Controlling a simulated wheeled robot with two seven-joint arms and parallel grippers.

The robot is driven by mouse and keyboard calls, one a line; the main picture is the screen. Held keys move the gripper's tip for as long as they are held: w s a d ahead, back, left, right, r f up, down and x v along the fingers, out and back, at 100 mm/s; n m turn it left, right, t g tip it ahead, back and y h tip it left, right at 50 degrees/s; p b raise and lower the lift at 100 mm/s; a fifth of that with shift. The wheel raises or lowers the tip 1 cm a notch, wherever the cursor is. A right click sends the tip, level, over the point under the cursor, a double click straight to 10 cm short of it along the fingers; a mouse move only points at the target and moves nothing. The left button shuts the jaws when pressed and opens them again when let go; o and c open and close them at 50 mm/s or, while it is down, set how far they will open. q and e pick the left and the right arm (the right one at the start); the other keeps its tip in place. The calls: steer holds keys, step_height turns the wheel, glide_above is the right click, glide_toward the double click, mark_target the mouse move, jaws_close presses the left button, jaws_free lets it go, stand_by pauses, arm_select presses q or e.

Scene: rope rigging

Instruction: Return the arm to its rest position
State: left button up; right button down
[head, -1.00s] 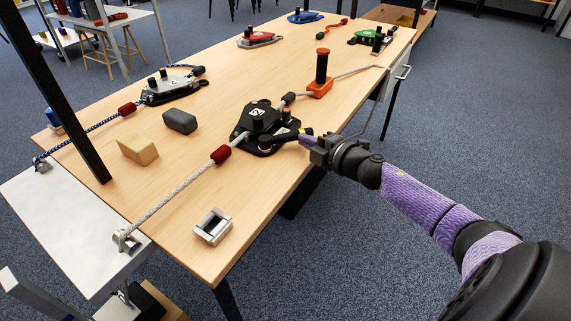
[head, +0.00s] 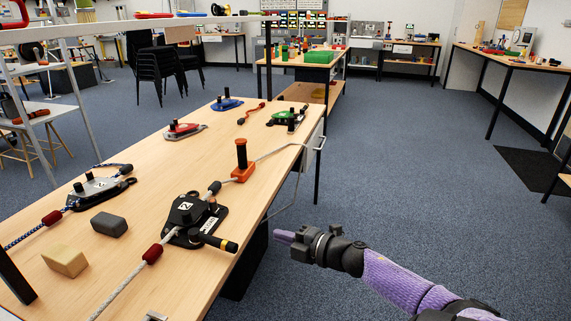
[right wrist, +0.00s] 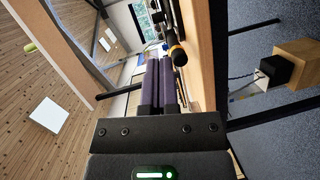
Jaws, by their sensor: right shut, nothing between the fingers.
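My right gripper (head: 284,237), with purple fingers, is shut and empty. It hangs in the air beyond the table's right edge, apart from the black rope device (head: 186,212). The device sits on the wooden table with a pale rope (head: 122,290) running through it. My left gripper is not in view.
Open carpet (head: 400,190) lies right of the table.

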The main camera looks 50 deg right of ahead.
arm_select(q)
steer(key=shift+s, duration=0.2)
arm_select(e)
steer(key=shift+s, duration=0.15)
steer(key=s+a+f+m+g+h+p, duration=0.2)
steer(key=s+a+f+m+g+p, duration=0.15)
steer(key=s+f+m, duration=0.45)
steer(key=s+a+f+m+g+h+p, duration=0.25)
steer(key=s+f+g, duration=0.25)
steer(key=s+f, duration=0.65)
arm_select(q)
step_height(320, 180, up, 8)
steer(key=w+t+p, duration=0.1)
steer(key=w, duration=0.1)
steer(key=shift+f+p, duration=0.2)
steer(key=shift+p, duration=0.2)
arm_select(e)
steer(key=s+a+f+m+g+y, duration=0.1)
steer(key=s+a+f+m+g, duration=0.1)
steer(key=s+a+f+g, duration=0.2)
steer(key=s+a+f+m+g+y, duration=0.1)
steer(key=s+a+f+g, duration=0.3)
steer(key=s+a, duration=0.6)
steer(key=s+m, duration=0.1)
steer(key=s, duration=0.5)
steer(key=shift+a+f, duration=0.15)
steer(key=shift+a, duration=0.15)
